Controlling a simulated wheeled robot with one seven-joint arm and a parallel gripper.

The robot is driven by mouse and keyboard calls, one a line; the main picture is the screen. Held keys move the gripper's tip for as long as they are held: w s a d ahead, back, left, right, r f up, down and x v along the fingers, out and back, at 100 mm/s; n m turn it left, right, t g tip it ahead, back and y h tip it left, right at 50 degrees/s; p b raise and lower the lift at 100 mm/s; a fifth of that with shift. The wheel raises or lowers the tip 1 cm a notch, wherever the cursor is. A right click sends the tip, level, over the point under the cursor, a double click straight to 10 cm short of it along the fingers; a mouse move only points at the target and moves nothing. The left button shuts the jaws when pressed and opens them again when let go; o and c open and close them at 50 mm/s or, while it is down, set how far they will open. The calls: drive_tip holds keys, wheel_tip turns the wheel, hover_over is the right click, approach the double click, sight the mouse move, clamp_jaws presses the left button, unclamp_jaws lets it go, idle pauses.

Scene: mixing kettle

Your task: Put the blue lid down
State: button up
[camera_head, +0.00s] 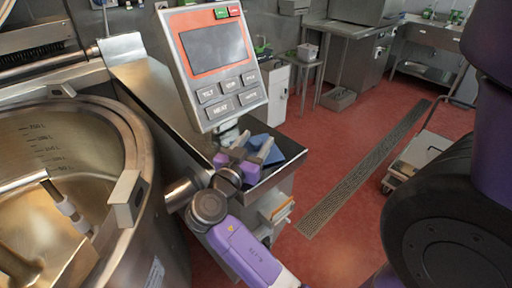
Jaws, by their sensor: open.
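A blue lid (287,148) shows at the right end of the narrow steel counter (268,182), partly hidden behind my gripper. My gripper (254,146) is at the end of my purple arm, over the counter just below the control panel. Its two pale fingers are apart and the jaws are open. The fingertips overlap the lid in the picture. I cannot tell whether a finger touches it, and the lid appears to rest on the counter.
A control panel (214,66) with a screen and buttons stands close above my gripper. A large steel kettle (135,165) with a mixing arm is at left. Below the counter are shelved items (275,212). Red floor, a drain grate (365,170) and a trolley (418,152) lie to the right.

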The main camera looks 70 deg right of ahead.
clamp_jaws()
drive_tip(key=shift+r, duration=0.1)
idle(0.3)
